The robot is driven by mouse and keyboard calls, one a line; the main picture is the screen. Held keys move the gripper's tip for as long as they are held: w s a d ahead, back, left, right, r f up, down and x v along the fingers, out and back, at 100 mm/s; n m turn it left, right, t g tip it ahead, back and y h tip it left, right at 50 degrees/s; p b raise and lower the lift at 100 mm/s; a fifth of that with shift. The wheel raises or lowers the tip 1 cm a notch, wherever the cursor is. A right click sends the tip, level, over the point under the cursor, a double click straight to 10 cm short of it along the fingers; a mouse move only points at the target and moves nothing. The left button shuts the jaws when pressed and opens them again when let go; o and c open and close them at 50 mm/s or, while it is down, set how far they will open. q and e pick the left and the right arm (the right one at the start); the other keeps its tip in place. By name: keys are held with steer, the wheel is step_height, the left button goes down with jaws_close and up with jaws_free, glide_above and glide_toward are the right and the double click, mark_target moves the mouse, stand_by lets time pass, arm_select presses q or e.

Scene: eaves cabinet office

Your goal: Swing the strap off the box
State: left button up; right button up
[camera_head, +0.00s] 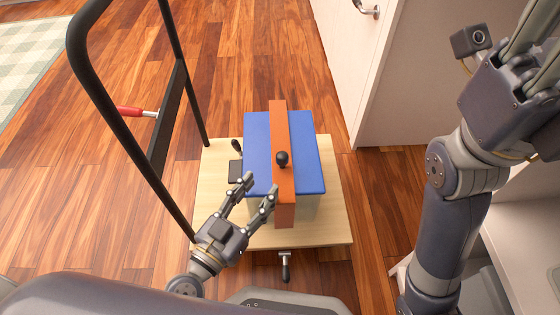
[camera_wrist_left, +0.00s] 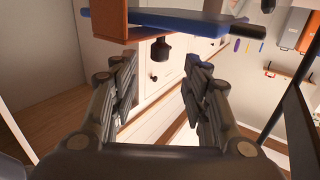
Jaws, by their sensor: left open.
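An orange strap (camera_head: 284,130) lies lengthwise across the blue lid (camera_head: 308,155) of a box with pale sides (camera_head: 306,208). A black round knob (camera_head: 282,158) stands on the strap. My left gripper (camera_head: 259,187) is open and empty at the near edge of the lid, beside the strap's near end. In the left wrist view, the orange strap (camera_wrist_left: 105,25) and blue lid (camera_wrist_left: 185,20) show at the top. A dark knob (camera_wrist_left: 160,50) appears beyond the gap between the open fingers. My right gripper (camera_head: 525,65) is at the upper right, partly cut off; its opening is unclear.
The box stands on a pale wooden board (camera_head: 218,160). A black handle (camera_head: 237,149) is left of the box, and another (camera_head: 286,270) is at the board's near edge. A black frame (camera_head: 125,125) rises at left. A white cabinet (camera_head: 400,90) stands to the right.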

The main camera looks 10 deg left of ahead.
mark_target(279, 163)
arm_select(q)
steer(key=p+x, duration=0.1)
steer(key=x, duration=0.9)
steer(key=shift+w+d+p, duration=0.1)
steer(key=shift+w+p, duration=0.05)
steer(key=shift+p, duration=0.2)
steer(key=shift+r, duration=0.1)
jaws_close()
